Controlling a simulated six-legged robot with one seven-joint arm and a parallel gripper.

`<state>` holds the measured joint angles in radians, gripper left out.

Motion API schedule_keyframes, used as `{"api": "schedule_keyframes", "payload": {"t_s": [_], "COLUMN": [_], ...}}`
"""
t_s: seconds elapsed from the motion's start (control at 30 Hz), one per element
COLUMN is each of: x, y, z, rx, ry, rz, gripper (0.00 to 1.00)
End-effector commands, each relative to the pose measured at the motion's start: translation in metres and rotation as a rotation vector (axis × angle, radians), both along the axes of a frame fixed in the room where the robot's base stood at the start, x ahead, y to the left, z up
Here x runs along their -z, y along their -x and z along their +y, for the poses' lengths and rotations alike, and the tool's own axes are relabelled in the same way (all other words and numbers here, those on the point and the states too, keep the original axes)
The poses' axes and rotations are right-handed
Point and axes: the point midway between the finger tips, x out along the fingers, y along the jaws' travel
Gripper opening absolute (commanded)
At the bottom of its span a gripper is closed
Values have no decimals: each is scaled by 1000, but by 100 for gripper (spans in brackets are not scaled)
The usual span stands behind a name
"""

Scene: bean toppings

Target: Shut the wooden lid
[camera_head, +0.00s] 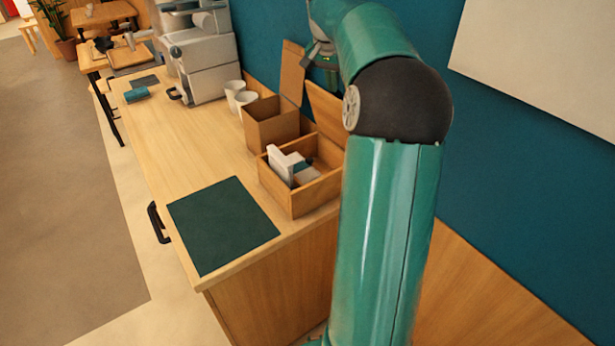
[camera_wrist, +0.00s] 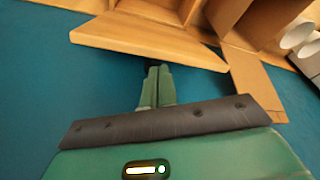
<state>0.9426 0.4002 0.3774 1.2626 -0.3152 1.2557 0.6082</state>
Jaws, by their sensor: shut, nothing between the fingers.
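In the wrist view, my gripper (camera_wrist: 157,70) is shut and empty. Its fingertips are close to the edge of the nearer lid (camera_wrist: 145,42), on the blue wall side; I cannot tell if they touch it. The farther lid (camera_wrist: 258,82) is to the right there.
Two white cups (camera_head: 240,97) and a grey machine (camera_head: 203,65) stand beyond the boxes. A dark green mat (camera_head: 222,224) lies at the counter's near end. The blue wall (camera_head: 530,170) is close behind the lids. The middle of the counter is clear.

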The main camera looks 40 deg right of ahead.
Motion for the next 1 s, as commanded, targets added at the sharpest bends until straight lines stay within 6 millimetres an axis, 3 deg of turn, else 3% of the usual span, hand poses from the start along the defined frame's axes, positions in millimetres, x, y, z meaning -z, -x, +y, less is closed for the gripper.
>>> {"api": "schedule_keyframes", "payload": {"t_s": [0.3, 0.63, 1.0], "x": [21, 23, 27], "y": [1, 1, -1], "z": [0, 2, 17], "rx": [1, 2, 2], "ry": [-7, -10, -10], "rz": [6, 8, 8], "gripper": [0, 0, 0]}}
